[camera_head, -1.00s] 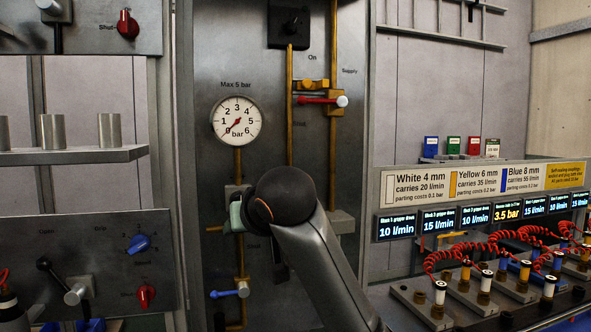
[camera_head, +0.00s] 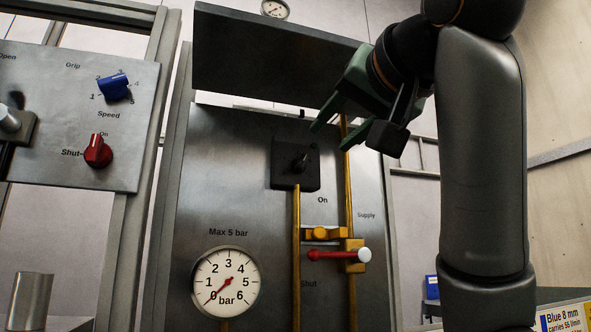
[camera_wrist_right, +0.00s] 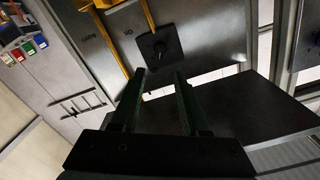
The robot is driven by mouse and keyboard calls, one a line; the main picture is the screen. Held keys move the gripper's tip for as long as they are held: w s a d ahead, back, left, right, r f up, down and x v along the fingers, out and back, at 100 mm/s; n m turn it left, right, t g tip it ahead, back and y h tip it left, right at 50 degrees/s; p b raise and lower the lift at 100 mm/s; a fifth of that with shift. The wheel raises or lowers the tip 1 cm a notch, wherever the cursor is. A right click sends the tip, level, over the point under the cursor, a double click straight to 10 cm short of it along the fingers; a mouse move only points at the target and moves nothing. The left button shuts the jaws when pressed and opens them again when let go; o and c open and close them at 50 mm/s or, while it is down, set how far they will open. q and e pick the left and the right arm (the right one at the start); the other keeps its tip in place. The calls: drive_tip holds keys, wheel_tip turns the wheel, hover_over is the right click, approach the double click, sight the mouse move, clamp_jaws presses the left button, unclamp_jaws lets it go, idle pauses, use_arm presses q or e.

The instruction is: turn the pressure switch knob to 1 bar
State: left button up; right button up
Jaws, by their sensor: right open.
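A black knob (camera_head: 302,163) sits on a square black box (camera_head: 284,172) on the steel panel, above the brass pipes. No scale around the knob is readable. The same knob (camera_wrist_right: 160,48) and box show in the wrist view, just beyond my fingertips. A white round gauge (camera_head: 226,283) marked 0 to 6 bar has its red needle near 0. My right gripper (camera_head: 330,137) is open and empty, above and to the right of the knob and apart from it; its open fingers (camera_wrist_right: 160,74) also show in the wrist view.
A dark hood (camera_head: 270,50) juts out above the panel, close to my right gripper. A red-handled supply valve (camera_head: 335,255) sits below the box. A left panel carries a blue knob (camera_head: 113,86) and a red knob (camera_head: 98,152). Room in front of the black box looks clear.

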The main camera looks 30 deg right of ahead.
sight(304, 161)
drive_tip(key=p+x, duration=0.5)
drive_tip(key=x, duration=0.6)
drive_tip(key=shift+r, duration=0.2)
drive_tip(key=shift+w+d+f+p, duration=0.15)
drive_tip(key=shift+w+p, duration=0.2)
drive_tip(key=shift+w, duration=0.2)
clamp_jaws()
